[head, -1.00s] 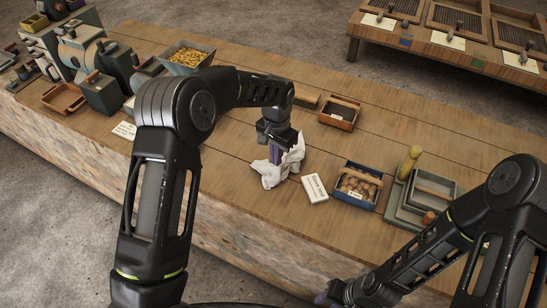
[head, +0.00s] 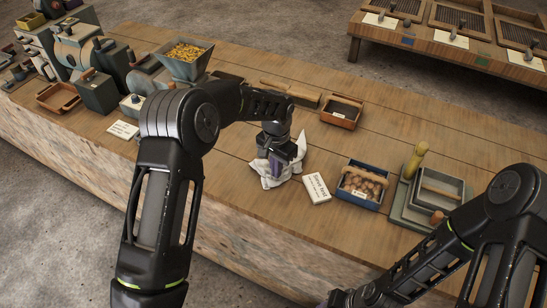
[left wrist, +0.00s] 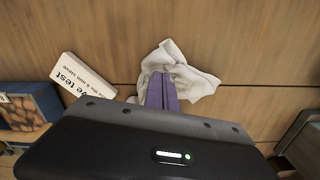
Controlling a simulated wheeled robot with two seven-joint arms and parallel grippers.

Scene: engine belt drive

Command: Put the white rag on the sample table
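The white rag (head: 267,171) lies crumpled on the long wooden table (head: 225,165), left of a white card. It also shows in the left wrist view (left wrist: 195,82). My left gripper (head: 276,172) points down into the rag. Its purple fingers (left wrist: 162,92) are together with cloth bunched around them; their tips are hidden in the folds. A second wooden table (head: 462,58) stands at the upper right; no label shows which is the sample table. My right gripper (head: 332,298) is low at the bottom edge, mostly cut off.
Beside the rag are the "Sieve test" card (head: 317,187) and a blue box of round brown pieces (head: 361,186). Grey trays (head: 432,195) stand further right, an open brown box (head: 341,112) behind. Machines and a yellow-filled hopper (head: 185,62) crowd the left. Sieve trays cover the second table.

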